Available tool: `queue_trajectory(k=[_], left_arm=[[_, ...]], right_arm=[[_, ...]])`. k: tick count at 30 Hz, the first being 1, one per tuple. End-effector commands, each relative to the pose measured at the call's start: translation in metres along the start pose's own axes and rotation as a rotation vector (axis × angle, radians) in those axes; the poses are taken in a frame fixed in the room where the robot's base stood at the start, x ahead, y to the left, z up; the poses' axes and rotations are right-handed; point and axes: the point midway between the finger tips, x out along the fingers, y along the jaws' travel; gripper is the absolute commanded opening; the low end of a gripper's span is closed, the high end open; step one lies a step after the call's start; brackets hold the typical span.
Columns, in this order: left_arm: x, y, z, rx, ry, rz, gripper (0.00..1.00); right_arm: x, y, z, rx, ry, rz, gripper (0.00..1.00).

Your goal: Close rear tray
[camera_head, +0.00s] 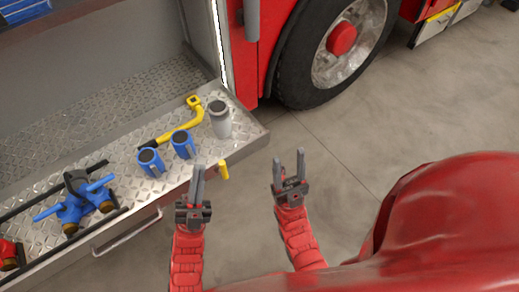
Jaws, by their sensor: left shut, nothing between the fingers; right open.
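The rear tray (209,152) is a metal diamond-plate tray that sticks out from the side compartment of a red truck. A bar handle (127,231) runs along its front face, and a yellow latch (223,170) sits on the front edge near the right corner. My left gripper (198,185) is shut and empty, in front of the tray's front edge just left of the yellow latch. I cannot tell whether it touches the tray. My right gripper (288,168) is open and empty, to the right of the tray's corner over the floor.
On the tray lie a yellow wrench (185,126), a grey cylinder (219,119), two blue fittings (183,144) and a blue valve (75,203). A red part (9,254) is at lower left. The truck wheel (331,52) stands behind.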

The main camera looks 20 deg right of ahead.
Motion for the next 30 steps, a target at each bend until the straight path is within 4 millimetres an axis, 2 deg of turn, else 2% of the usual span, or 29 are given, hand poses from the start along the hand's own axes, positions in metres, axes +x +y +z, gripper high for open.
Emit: queue_trajectory(k=[1,5,9,12,14,17,21,26,30], left_arm=[[-0.004,0.023,0.008,0.007,-0.034,0.055,0.0],[-0.016,0.088,0.033,0.068,-0.148,0.237,0.0],[-0.048,0.162,0.066,0.224,-0.288,0.476,0.0],[-0.079,0.206,0.094,0.389,-0.395,0.64,0.0],[-0.093,0.223,0.107,0.485,-0.454,0.706,0.0],[-0.112,0.236,0.123,0.643,-0.543,0.78,0.0],[-0.124,0.231,0.133,0.823,-0.64,0.814,0.0],[-0.129,0.222,0.135,0.925,-0.7,0.817,0.0],[-0.123,0.22,0.14,0.944,-0.711,0.813,0.0]], right_arm=[[-0.007,0.0,0.001,0.0,0.0,0.0,0.5],[-0.017,-0.001,0.003,0.0,0.0,0.0,0.5],[-0.034,-0.002,0.006,0.0,0.0,0.0,0.5],[-0.051,-0.003,0.009,0.0,0.0,0.0,0.5],[-0.061,-0.003,0.01,0.0,0.0,0.0,0.5],[-0.074,-0.004,0.013,0.0,0.0,0.0,0.5],[-0.087,-0.004,0.015,0.0,0.0,0.0,0.5],[-0.092,-0.004,0.015,0.0,0.0,0.0,0.5],[-0.089,-0.004,0.015,0.0,0.0,0.0,0.5]])
